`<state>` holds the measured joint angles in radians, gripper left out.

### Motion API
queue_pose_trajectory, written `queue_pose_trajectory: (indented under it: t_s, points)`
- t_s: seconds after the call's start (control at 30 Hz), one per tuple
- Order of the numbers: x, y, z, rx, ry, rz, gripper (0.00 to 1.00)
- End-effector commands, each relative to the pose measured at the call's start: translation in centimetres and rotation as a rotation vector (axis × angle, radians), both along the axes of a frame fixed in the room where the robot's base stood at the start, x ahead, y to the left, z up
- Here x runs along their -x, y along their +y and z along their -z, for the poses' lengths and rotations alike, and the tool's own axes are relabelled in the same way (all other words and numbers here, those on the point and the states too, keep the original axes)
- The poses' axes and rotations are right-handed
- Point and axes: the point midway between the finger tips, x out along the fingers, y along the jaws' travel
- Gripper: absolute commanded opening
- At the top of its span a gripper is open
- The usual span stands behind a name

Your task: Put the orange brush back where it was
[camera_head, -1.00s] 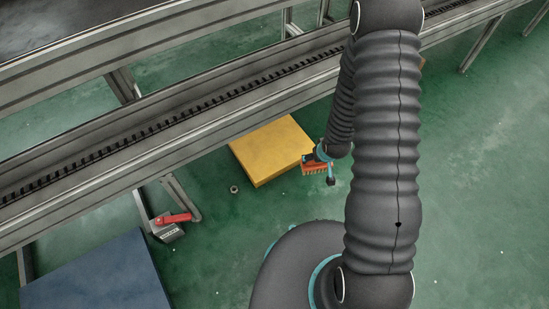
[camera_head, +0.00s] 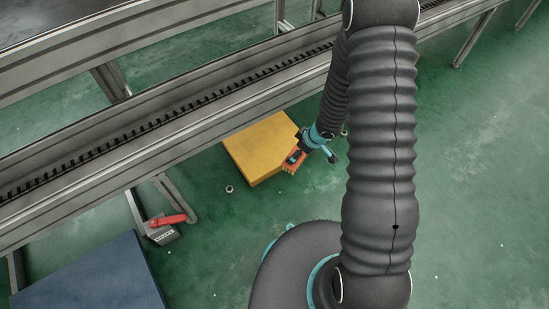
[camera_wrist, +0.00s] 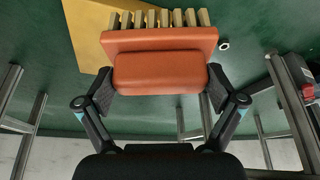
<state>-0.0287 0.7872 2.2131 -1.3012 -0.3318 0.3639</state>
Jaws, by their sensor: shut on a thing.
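The orange brush (camera_wrist: 160,72) fills the upper middle of the wrist view, with a row of pale bristle blocks along its far edge. My gripper (camera_wrist: 160,88) is shut on the brush's raised orange grip, one finger on each side. In the head view the brush (camera_head: 292,161) shows at the right edge of the yellow block or mat, held by my gripper (camera_head: 298,153). I cannot tell whether the brush touches the yellow surface or hangs above it.
The yellow block (camera_head: 255,150) lies on the green floor beside the conveyor frame (camera_head: 170,125). A grey box with a red handle (camera_head: 165,228) stands at the left, near a blue mat (camera_head: 95,275). A small nut-like ring (camera_head: 229,188) lies on the floor. Floor at right is clear.

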Motion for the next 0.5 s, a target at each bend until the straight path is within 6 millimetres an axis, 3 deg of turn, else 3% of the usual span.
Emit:
queue_pose_trajectory:
  t_s: [0.3, 0.5]
  points:
    - [-3.4, 5.5, 4.1, 0.000, -0.001, -0.004, 0.55]
    - [-4.9, 7.7, 5.5, -0.001, -0.001, 0.000, 0.55]
